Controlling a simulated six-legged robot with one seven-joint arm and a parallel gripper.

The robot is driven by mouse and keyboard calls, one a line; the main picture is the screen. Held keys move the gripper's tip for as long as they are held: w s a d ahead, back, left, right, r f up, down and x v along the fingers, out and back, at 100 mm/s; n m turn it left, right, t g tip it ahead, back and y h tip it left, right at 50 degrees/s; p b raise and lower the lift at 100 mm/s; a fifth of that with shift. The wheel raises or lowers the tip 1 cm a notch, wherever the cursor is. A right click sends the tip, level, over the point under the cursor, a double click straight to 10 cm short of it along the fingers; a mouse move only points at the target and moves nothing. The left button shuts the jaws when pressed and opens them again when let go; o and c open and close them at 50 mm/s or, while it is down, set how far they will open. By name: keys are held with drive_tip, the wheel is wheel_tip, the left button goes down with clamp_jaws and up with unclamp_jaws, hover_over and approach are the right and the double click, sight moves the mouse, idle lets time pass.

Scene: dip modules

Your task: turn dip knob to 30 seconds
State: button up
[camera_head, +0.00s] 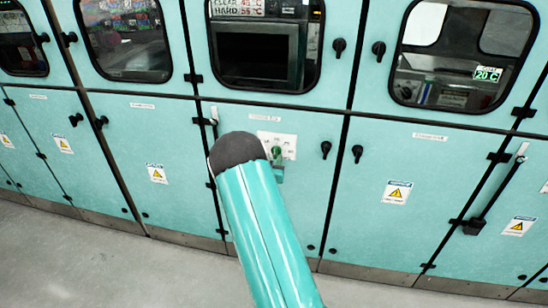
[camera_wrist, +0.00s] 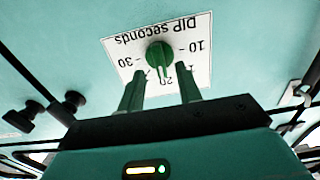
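The green dip knob (camera_wrist: 160,54) sits on a white plate (camera_wrist: 116,50) marked "DIP seconds" with 10, 20 and 30. The plate appears upside down in the wrist view. The knob's ridge points down in the picture, toward the 20. My gripper (camera_wrist: 160,84) is open, its two green fingers apart below the knob, with no clear contact. In the head view the plate (camera_head: 291,140) is on a teal cabinet door, and the knob (camera_head: 277,153) is partly hidden by my arm.
Black door handles (camera_head: 326,149) stick out right of the plate. Windowed cabinets (camera_head: 263,45) rise above, one with a green "20 C" display (camera_head: 487,74). Lower doors carry warning labels (camera_head: 396,191). Grey floor (camera_head: 80,255) is clear in front.

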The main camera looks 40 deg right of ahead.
drive_tip(key=shift+x, duration=1.05)
clamp_jaws()
drive_tip(key=shift+m, duration=0.5)
drive_tip(key=m, duration=0.3)
drive_tip(key=shift+s+m, duration=0.15)
drive_tip(key=shift+m, duration=0.25)
drive_tip(key=m, duration=0.4)
drive_tip(key=shift+f+m, duration=0.1)
drive_tip(key=shift+m, duration=0.2)
drive_tip(key=m, duration=0.4)
drive_tip(key=shift+d+f, duration=0.1)
drive_tip(key=m, duration=0.4)
drive_tip(key=shift+m, duration=0.3)
